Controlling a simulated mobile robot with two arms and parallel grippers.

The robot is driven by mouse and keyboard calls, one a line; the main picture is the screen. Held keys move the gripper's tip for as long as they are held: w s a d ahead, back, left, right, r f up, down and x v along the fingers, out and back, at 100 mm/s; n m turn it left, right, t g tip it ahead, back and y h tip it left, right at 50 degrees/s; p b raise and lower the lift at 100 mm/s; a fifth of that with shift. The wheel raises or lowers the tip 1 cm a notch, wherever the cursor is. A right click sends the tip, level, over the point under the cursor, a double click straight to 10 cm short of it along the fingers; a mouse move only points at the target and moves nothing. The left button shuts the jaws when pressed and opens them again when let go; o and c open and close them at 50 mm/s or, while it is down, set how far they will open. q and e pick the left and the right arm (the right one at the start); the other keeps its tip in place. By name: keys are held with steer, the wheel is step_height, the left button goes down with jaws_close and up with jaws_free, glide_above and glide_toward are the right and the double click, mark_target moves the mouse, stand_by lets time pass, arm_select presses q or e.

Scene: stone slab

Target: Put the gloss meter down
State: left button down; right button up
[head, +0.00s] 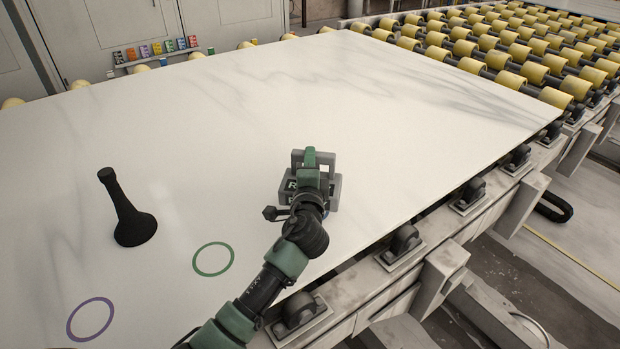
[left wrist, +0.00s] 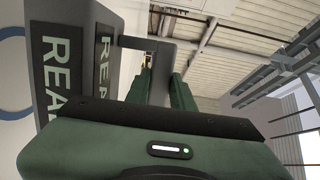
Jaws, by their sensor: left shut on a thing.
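The gloss meter (head: 334,187) is a grey box with a dark label and a handle on top. It is over the right part of the pale stone slab (head: 220,120), near the edge. My left gripper (head: 310,160) is shut on its handle. I cannot tell whether its base touches the slab. In the left wrist view the gloss meter (left wrist: 85,30) shows its "REA" lettering beside my green left gripper (left wrist: 165,85). My right gripper is not in view.
A black flared tool (head: 128,215) stands on the slab at left. A green ring (head: 213,274) and a purple ring (head: 90,337) mark the slab nearer me. Part of a blue ring (left wrist: 15,115) shows in the wrist view. Yellow rollers (head: 500,45) lie beyond; the slab's middle is clear.

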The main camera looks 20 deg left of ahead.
mark_target(288, 185)
arm_select(q)
steer(key=shift+f+b, duration=0.5)
steer(key=shift+f, duration=1.7)
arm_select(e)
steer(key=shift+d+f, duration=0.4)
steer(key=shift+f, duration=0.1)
arm_select(q)
steer(key=shift+f, duration=0.15)
steer(key=c, duration=1.2)
jaws_free()
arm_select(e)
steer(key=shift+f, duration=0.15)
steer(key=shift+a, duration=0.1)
